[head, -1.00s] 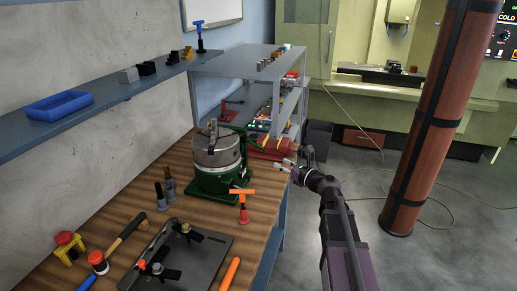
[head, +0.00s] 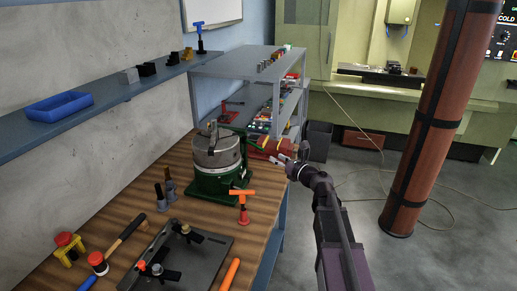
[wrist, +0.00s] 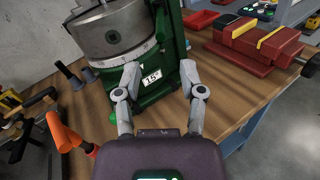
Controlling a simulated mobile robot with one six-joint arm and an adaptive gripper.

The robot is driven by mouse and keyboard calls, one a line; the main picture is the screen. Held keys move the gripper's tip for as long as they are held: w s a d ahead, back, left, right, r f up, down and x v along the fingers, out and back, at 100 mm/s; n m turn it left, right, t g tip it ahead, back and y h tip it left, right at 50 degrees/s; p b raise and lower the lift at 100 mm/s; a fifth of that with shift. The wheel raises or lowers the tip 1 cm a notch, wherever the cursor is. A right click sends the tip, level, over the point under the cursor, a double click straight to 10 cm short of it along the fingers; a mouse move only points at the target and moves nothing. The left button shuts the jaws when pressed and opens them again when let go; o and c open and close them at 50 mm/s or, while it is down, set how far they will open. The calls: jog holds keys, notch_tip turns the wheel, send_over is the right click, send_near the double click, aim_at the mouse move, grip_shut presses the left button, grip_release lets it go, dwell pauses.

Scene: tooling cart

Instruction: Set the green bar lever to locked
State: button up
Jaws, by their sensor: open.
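A green machine (head: 212,182) with a round grey table (head: 217,152) on top stands on the wooden bench. In the wrist view, its green body (wrist: 155,95) carries a white "15°" label (wrist: 152,75), and the grey table (wrist: 110,32) shows at upper left. A green upright part (wrist: 171,35) rises beside the table. I cannot make out clearly which part is the green bar lever or its setting. My gripper (wrist: 159,70) is open and empty, its fingers pointing at the label side of the body. In the head view my gripper (head: 279,161) is right of the machine.
An orange T-handle (head: 242,193) on a red base stands in front of the machine. A red vise (wrist: 258,45) lies beyond it to the right. A grey shelf unit (head: 235,62) stands behind. Open floor (head: 345,205) lies right of the bench edge.

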aim_at(258, 147)
jog(key=x, duration=1)
jog(key=shift+w+a, duration=0.25)
grip_shut()
